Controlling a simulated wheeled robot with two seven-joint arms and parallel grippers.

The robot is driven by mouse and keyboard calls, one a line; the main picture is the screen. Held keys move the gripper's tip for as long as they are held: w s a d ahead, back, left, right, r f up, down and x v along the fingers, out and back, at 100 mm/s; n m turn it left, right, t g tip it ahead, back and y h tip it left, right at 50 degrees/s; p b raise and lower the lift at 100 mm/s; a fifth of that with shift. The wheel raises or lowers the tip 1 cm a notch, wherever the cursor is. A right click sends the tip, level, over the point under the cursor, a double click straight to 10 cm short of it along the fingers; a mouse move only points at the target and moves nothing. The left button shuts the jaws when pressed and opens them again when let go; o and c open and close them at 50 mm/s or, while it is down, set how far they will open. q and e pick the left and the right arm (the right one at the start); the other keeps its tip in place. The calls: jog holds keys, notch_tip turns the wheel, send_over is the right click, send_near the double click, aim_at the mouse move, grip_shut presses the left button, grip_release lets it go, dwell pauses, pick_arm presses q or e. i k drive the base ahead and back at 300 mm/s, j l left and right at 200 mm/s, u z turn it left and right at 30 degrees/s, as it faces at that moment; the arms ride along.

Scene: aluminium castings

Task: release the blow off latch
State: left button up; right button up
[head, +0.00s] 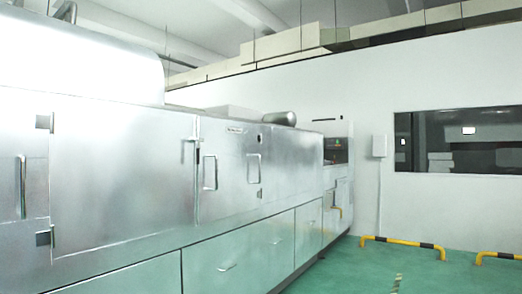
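A long silver metal machine (120,170) runs along the left side and away from me. A large closed door panel (120,175) is on its near part. A latch-like fitting (190,140) with a short crossbar sits on a vertical bar at the door's right edge. I cannot tell for sure that it is the blow off latch, as no label on it can be read. Neither of my grippers is in view.
Vertical handles (21,187) and (210,172) stand out from the machine's front. Low yellow-and-black barriers (403,243) and (497,257) stand on the green floor (420,275) at the right. The floor in front of the barriers looks clear. A window (460,140) is in the white wall.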

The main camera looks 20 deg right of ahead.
aim_at(191, 139)
jog(key=z, duration=0.3)
jog(key=i+l+u, duration=0.1)
jog(key=i+l, duration=0.2)
jog(key=i+l+u, duration=0.1)
jog(key=i+l, duration=0.25)
jog(key=i+l+u, duration=0.1)
jog(key=i+l, duration=0.25)
jog(key=i+l+u, duration=0.15)
jog(key=i+l, duration=0.15)
jog(key=i+l+u, duration=0.1)
jog(key=i+l, duration=0.15)
jog(key=l, duration=0.3)
jog(key=i+l+u, duration=0.1)
jog(key=i+l, duration=0.2)
jog(key=l, duration=0.15)
jog(key=i+l+u, duration=0.1)
jog(key=i+l, duration=0.15)
jog(key=l, duration=0.2)
jog(key=i+l+u, duration=0.1)
jog(key=i+l, duration=0.15)
jog(key=l, duration=0.25)
